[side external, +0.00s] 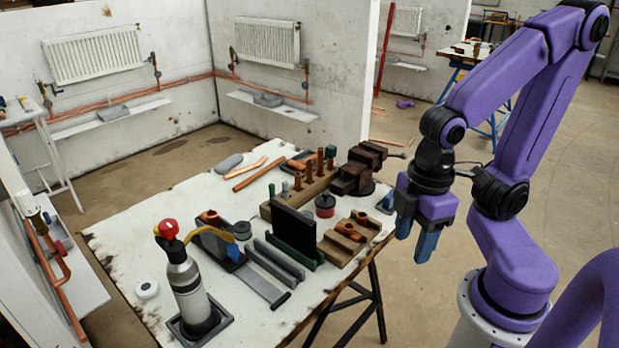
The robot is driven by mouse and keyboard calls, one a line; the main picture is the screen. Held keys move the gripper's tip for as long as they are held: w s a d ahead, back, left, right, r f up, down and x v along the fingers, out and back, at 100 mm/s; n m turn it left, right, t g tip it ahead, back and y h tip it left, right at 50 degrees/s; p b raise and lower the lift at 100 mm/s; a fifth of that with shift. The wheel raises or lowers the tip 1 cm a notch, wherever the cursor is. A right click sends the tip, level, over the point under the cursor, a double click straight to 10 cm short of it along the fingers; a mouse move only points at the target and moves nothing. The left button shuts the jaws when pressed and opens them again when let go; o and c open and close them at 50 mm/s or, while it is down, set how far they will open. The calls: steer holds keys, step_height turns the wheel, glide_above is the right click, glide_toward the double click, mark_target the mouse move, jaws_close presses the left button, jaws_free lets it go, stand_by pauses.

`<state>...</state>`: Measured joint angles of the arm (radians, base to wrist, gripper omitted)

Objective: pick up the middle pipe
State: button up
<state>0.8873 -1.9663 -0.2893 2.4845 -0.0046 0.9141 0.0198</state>
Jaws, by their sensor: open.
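Short copper pipes (309,172) stand upright in a row in a wooden block (324,186) near the back right of the white worktable (130,232). A longer copper pipe (262,174) lies flat behind them, with a thinner bent copper piece (246,167) beside it. I cannot tell for sure which one is the middle pipe. My gripper (416,231) points down, open and empty, to the right of the table's right edge. It is apart from all the pipes.
A dark vise (357,172) stands between the pipe block and my gripper. A black upright plate (293,233) rises in front of the block. A torch cylinder (187,285) stands at the front left. The table's left part is mostly clear.

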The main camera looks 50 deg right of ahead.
steer(key=w+a+r+m+t, duration=0.1)
steer(key=w+a+r+m, duration=0.15)
steer(key=w+m, duration=0.8)
steer(key=w+d+m+h, duration=0.2)
steer(key=w+d+m, duration=0.1)
steer(key=w, duration=1.4)
steer(key=m+h, duration=0.2)
steer(key=m, duration=1)
glide_toward(308, 164)
steer(key=shift+n+t+h, duration=0.25)
steer(key=shift+t+h, duration=0.05)
steer(key=shift+t, duration=0.1)
steer(key=x, duration=1.2)
steer(key=shift+s+a+f, duration=0.1)
steer(key=shift+s+f, duration=0.25)
steer(key=shift+f, duration=0.15)
jaws_close()
